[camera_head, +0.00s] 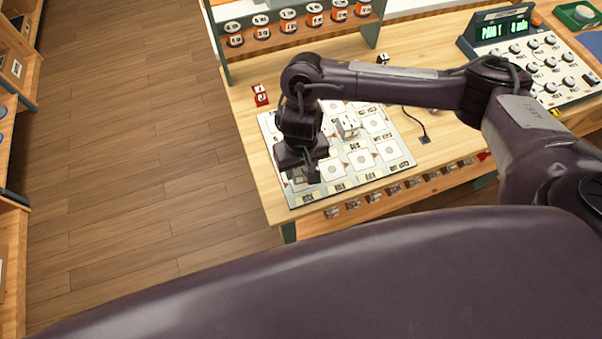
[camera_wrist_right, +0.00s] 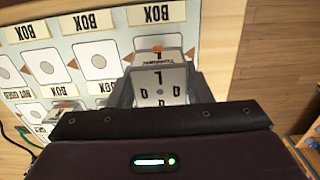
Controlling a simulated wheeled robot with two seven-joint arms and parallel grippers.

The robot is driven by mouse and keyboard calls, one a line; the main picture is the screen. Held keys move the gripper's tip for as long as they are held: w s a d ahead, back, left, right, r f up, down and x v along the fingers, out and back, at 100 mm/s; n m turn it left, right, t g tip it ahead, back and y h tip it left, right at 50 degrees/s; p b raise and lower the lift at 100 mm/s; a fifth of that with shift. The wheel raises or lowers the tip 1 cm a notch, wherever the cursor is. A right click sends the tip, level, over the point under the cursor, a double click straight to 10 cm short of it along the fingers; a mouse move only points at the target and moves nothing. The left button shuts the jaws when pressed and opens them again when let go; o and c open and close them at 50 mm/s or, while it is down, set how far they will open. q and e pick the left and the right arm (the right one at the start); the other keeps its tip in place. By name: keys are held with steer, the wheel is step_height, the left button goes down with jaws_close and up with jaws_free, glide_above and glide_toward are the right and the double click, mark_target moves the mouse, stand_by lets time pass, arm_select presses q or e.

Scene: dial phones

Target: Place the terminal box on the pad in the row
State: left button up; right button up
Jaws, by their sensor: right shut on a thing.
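My right gripper (camera_head: 306,180) is over the front left part of the white mat (camera_head: 271,129). In the right wrist view its fingers (camera_wrist_right: 160,92) are shut on a white terminal box (camera_wrist_right: 160,80), which has dark marks, an L-like letter and a small orange spot. The box is over or at a pad by the "BOX" labels; I cannot tell if it touches the mat. In the head view the gripper hides most of it. Bare pads with grey dots, such as this pad (camera_wrist_right: 97,60), lie beside it. My left gripper is not in view.
A second white box (camera_head: 347,125) stands on the mat. A red block (camera_head: 260,96) lies behind the mat's left corner. A control panel with knobs (camera_head: 540,65) and a green display (camera_head: 503,29) stand at right.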

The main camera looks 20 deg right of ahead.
mark_target(301, 174)
step_height(301, 174, down, 3)
steer(key=shift+f+b, duration=0.1)
steer(key=shift+b, duration=0.4)
steer(key=o, duration=1)
steer(key=shift+f, duration=0.1)
step_height(301, 174, up, 12)
steer(key=p, duration=0.4)
steer(key=shift+r, duration=0.2)
steer(key=shift+s, duration=0.1)
